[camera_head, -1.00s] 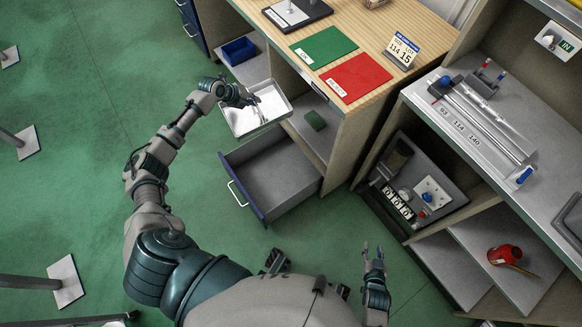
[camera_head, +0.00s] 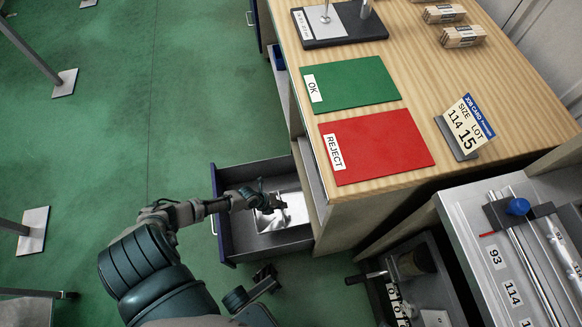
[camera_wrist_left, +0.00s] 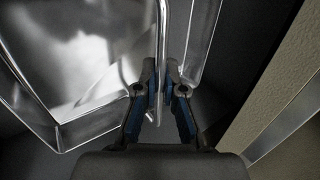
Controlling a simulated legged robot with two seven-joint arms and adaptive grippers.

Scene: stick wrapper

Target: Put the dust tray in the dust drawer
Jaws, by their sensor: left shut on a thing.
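The dust tray (camera_head: 292,209) is a shiny, pale metal pan within the open dust drawer's outline in the head view. The grey drawer (camera_head: 245,240) with a dark blue front is pulled out below the bench. My left gripper (camera_head: 264,200) is shut on the tray's wall and partly covers it. In the left wrist view my left gripper (camera_wrist_left: 160,88) pinches the thin upright wall of the tray (camera_wrist_left: 85,60). I cannot tell whether the tray touches the drawer floor.
The wooden bench top (camera_head: 440,60) holds a green OK mat (camera_head: 355,82), a red REJECT mat (camera_head: 385,150) and a job card (camera_head: 465,125). A grey measuring station (camera_head: 500,240) stands at the right. Green floor (camera_head: 100,140) is clear left of the drawer.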

